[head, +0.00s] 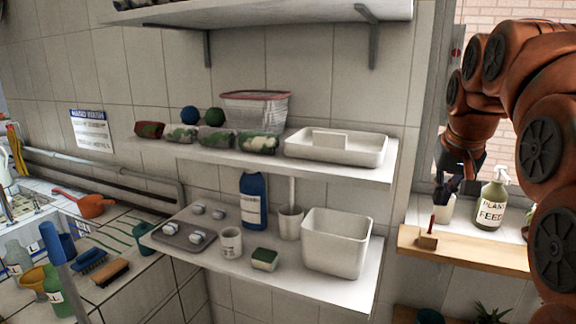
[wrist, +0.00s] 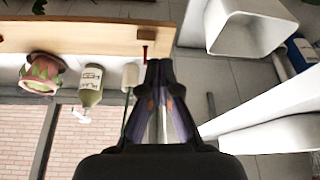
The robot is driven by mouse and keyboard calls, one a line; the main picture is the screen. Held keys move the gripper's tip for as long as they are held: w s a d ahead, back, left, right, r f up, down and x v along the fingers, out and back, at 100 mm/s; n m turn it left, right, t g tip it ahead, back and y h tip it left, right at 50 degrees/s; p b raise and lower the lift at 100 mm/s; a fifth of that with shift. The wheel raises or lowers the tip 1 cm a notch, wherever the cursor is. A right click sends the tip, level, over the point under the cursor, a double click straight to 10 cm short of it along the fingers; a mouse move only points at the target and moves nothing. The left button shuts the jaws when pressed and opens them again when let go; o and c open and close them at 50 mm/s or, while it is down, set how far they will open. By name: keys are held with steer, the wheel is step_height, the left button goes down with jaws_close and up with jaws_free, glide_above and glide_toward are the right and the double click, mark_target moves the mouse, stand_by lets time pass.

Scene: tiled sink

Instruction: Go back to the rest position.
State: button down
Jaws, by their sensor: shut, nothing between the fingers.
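My gripper (head: 462,186) hangs at the right of the head view, in front of the window, at the end of my orange arm.
Left are white wall shelves, with a white bin (head: 336,243) on the lower one and a tray (head: 337,147) above.

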steer(key=s+a+f+n+g, duration=0.1)
steer(key=s+a+f+g, duration=0.1)
steer(key=s+f, duration=0.6)
steer(key=s+a+f+n+g, duration=0.1)
steer(key=s+a+f+g, duration=0.1)
steer(key=s+a+f, duration=0.3)
steer(key=s+a+f+g+y, duration=0.1)
steer(key=s+a+f, duration=0.3)
steer(key=s+f, duration=0.9)
steer(key=s+g, duration=0.1)
steer(key=s, duration=0.5)
steer(key=shift+s+a+f+n, duration=0.15)
steer(key=shift+s+a+n, duration=0.1)
steer(key=shift+n, duration=0.15)
